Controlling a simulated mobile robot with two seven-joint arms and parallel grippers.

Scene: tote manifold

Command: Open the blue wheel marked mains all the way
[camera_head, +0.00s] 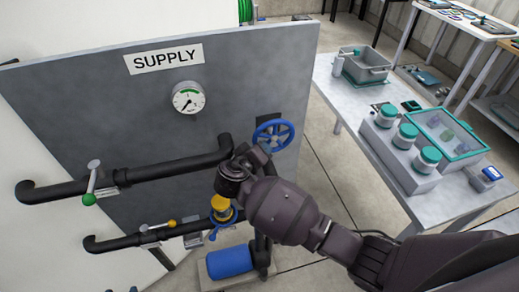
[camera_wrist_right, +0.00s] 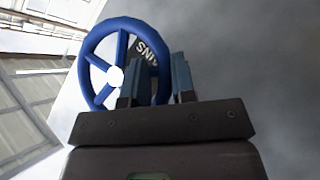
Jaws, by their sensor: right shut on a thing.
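The blue wheel (camera_head: 273,136) is on the right side of the grey supply panel (camera_head: 90,85). It has a round rim, spokes and a pale hub. In the right wrist view the wheel (camera_wrist_right: 84,58) fills the upper left. A dark label (camera_wrist_right: 148,51) behind it shows the letters "INS", the rest hidden by the rim. My right gripper (camera_head: 256,152) is at the lower left of the wheel in the head view. In the right wrist view its fingers (camera_wrist_right: 164,78) are shut on the rim, one on each side. My left gripper is not in view.
Dark pipes (camera_head: 160,171) with small lever valves run across the panel. A pressure gauge (camera_head: 188,98) sits under the SUPPLY sign (camera_head: 164,59). A blue cylinder (camera_head: 230,262) lies below. A grey table (camera_head: 348,112) with a tote (camera_head: 366,67) and teal-lidded jars (camera_head: 405,134) stands at right.

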